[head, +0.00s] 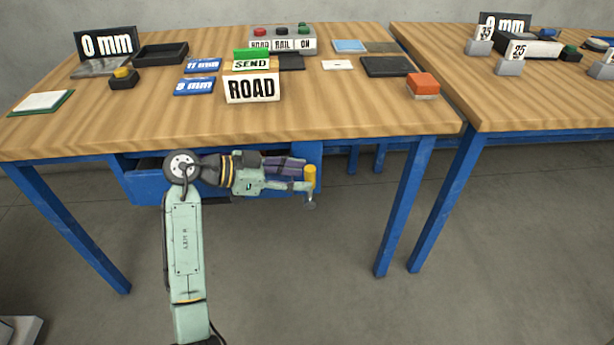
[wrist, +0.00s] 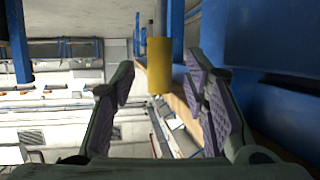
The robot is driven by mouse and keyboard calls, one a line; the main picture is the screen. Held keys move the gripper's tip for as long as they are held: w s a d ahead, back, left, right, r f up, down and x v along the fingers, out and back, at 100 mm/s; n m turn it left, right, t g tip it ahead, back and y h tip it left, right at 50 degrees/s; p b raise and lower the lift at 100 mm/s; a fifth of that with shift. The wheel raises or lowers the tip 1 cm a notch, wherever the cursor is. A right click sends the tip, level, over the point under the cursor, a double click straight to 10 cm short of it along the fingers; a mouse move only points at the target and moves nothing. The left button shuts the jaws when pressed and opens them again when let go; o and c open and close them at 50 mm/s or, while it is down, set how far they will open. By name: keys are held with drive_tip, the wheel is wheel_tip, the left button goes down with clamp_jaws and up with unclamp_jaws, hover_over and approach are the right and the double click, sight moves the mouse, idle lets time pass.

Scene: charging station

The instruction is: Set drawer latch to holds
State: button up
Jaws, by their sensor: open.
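A yellow cylindrical handle (head: 310,174), which looks like the drawer latch, is below the front edge of the near table. It also shows in the wrist view (wrist: 160,66), upright between and beyond the fingertips. The blue drawer (head: 147,187) is under the tabletop, and my arm covers much of its front. A dark gap shows above its left part. My gripper (head: 302,176) points right along the drawer front. Its fingers are spread with the yellow handle at their tips. I cannot tell whether either finger touches it. The fingers also show in the wrist view (wrist: 160,80).
The wooden tabletop (head: 330,115) is just above my gripper. It carries a ROAD sign (head: 251,88), a button box (head: 283,38), a red block (head: 423,84) and trays. A blue table leg (head: 403,205) stands to the right.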

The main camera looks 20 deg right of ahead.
drive_tip(key=s+v, duration=0.1)
drive_tip(key=v, duration=0.7)
drive_tip(key=shift+w+a, duration=0.4)
drive_tip(key=shift+w, duration=0.05)
drive_tip(key=shift+r, duration=0.1)
